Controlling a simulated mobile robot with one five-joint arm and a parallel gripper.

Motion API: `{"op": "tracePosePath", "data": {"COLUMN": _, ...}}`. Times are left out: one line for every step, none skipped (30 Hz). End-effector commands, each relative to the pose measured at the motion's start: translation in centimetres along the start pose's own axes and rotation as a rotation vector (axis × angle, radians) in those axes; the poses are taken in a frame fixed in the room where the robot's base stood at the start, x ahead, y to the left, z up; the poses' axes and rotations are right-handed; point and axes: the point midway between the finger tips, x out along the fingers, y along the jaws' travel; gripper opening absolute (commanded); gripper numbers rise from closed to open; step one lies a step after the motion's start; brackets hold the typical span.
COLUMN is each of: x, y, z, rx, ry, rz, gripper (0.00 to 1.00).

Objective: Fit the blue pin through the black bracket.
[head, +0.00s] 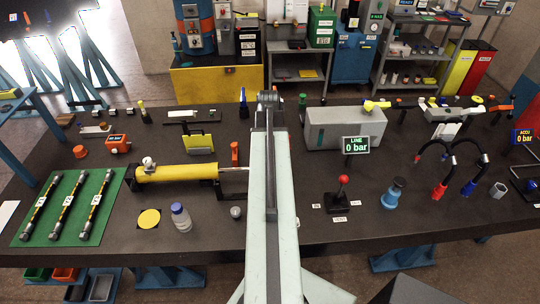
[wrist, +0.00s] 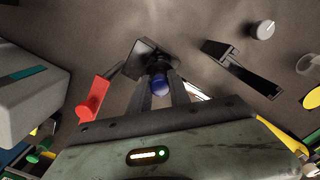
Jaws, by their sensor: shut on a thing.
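In the wrist view my gripper (wrist: 160,90) is shut on the blue pin (wrist: 161,84), whose rounded blue end shows between the two dark fingers. Just past the pin is a dark, blocky piece that looks like the black bracket (wrist: 147,50). The pin overlaps it in the picture. I cannot tell whether the pin is in the bracket's hole or only in front of it. In the head view my own arm runs up the middle and hides the gripper, the pin and the place where they meet the bracket.
A red flag-like piece (wrist: 92,98) stands left of the fingers, near a grey block (wrist: 30,92). A black slotted part (wrist: 242,68) and a grey knob (wrist: 261,29) lie to the right. In the head view a yellow cylinder (head: 176,173) lies left of my arm.

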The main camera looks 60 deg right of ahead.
Motion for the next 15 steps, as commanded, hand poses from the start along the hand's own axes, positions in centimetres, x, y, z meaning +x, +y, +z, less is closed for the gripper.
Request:
{"op": "tracePosePath", "data": {"x": 0.3, "y": 0.0, "z": 0.0, "rx": 0.000, "ry": 0.000, "rz": 0.000, "gripper": 0.00}}
{"op": "tracePosePath", "data": {"x": 0.3, "y": 0.0, "z": 0.0, "rx": 0.000, "ry": 0.000, "rz": 0.000, "gripper": 0.00}}
{"op": "tracePosePath", "data": {"x": 0.4, "y": 0.0, "z": 0.0, "rx": 0.000, "ry": 0.000, "rz": 0.000, "gripper": 0.00}}
{"op": "tracePosePath", "data": {"x": 0.5, "y": 0.0, "z": 0.0, "rx": 0.000, "ry": 0.000, "rz": 0.000, "gripper": 0.00}}
{"op": "tracePosePath", "data": {"x": 0.6, "y": 0.0, "z": 0.0, "rx": 0.000, "ry": 0.000, "rz": 0.000, "gripper": 0.00}}
{"op": "tracePosePath", "data": {"x": 0.7, "y": 0.0, "z": 0.0, "rx": 0.000, "ry": 0.000, "rz": 0.000, "gripper": 0.00}}
{"op": "tracePosePath", "data": {"x": 0.8, "y": 0.0, "z": 0.0, "rx": 0.000, "ry": 0.000, "rz": 0.000, "gripper": 0.00}}
{"op": "tracePosePath", "data": {"x": 0.8, "y": 0.0, "z": 0.0, "rx": 0.000, "ry": 0.000, "rz": 0.000, "gripper": 0.00}}
{"op": "tracePosePath", "data": {"x": 0.9, "y": 0.0, "z": 0.0, "rx": 0.000, "ry": 0.000, "rz": 0.000, "gripper": 0.00}}
{"op": "tracePosePath", "data": {"x": 1.0, "y": 0.0, "z": 0.0, "rx": 0.000, "ry": 0.000, "rz": 0.000, "gripper": 0.00}}
{"op": "tracePosePath", "data": {"x": 1.1, "y": 0.0, "z": 0.0, "rx": 0.000, "ry": 0.000, "rz": 0.000, "gripper": 0.00}}
{"op": "tracePosePath", "data": {"x": 1.2, "y": 0.0, "z": 0.0, "rx": 0.000, "ry": 0.000, "rz": 0.000, "gripper": 0.00}}
{"op": "tracePosePath", "data": {"x": 1.3, "y": 0.0, "z": 0.0, "rx": 0.000, "ry": 0.000, "rz": 0.000, "gripper": 0.00}}
{"op": "tracePosePath", "data": {"x": 1.3, "y": 0.0, "z": 0.0, "rx": 0.000, "ry": 0.000, "rz": 0.000, "gripper": 0.00}}
{"op": "tracePosePath", "data": {"x": 1.4, "y": 0.0, "z": 0.0, "rx": 0.000, "ry": 0.000, "rz": 0.000, "gripper": 0.00}}
